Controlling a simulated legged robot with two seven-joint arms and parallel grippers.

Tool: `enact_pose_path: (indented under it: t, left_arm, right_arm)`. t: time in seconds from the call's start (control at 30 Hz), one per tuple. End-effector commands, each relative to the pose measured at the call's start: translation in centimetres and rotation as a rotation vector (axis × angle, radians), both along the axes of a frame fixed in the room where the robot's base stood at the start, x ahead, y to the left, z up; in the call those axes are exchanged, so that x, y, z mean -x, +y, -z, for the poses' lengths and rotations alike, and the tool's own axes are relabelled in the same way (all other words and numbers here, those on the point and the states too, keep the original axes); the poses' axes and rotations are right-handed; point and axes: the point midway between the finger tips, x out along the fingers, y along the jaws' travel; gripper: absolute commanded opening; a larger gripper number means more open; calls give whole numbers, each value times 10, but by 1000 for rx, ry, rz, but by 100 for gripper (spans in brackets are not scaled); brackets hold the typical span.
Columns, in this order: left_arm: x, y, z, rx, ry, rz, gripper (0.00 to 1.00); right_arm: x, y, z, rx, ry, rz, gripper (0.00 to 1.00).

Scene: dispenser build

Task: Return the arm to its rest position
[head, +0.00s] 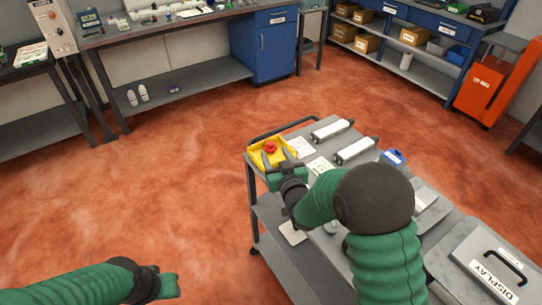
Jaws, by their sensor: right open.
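My right arm, green with black joints, reaches from the bottom right over a grey cart (310,260). Its gripper (287,160) is open at the near edge of a yellow tray (262,158). A red round part (270,147) sits in the tray, just beyond the fingers. I see nothing held between them. My left arm comes in at the bottom left, and its gripper (170,285) is low over the open floor, away from the cart. The picture does not show whether its fingers are apart.
Workbenches (180,25) and a shelf with boxes line the back. An orange cabinet (490,85) stands right. The reddish floor left of the cart is clear.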

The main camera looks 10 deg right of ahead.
Motion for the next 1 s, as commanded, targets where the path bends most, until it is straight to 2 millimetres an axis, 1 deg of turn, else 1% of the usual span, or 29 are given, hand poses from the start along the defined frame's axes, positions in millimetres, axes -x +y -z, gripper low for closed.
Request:
enact_pose_path:
  t: [0.43,0.5,0.57,0.63,0.67,0.7,0.77,0.8,0.87,0.9,1.0]
  left_arm:
    - [0,0,0,0,0,0,36]
    - [0,0,0,0,0,0,36]
    - [0,0,0,0,0,0,36]
    - [0,0,0,0,0,0,36]
    - [0,0,0,0,0,0,36]
    - [0,0,0,0,0,0,36]
    - [0,0,0,0,0,0,36]
    - [0,0,0,0,0,0,36]
    - [0,0,0,0,0,0,36]
    - [0,0,0,0,0,0,36]
    - [0,0,0,0,0,0,36]
  right_arm:
    - [2,0,0,0,4,0,50]
    - [7,-3,2,4,39,4,50]
    - [18,-9,9,10,118,14,50]
    - [46,-20,24,22,273,30,50]
    - [64,-26,32,26,354,38,50]
    - [92,-34,43,34,472,48,50]
    - [142,-45,59,42,655,63,50]
    - [175,-50,68,48,765,70,50]
    - [221,-56,77,52,906,80,50]
    - [246,-59,81,55,983,84,50]
    - [293,-63,86,57,1124,92,50]
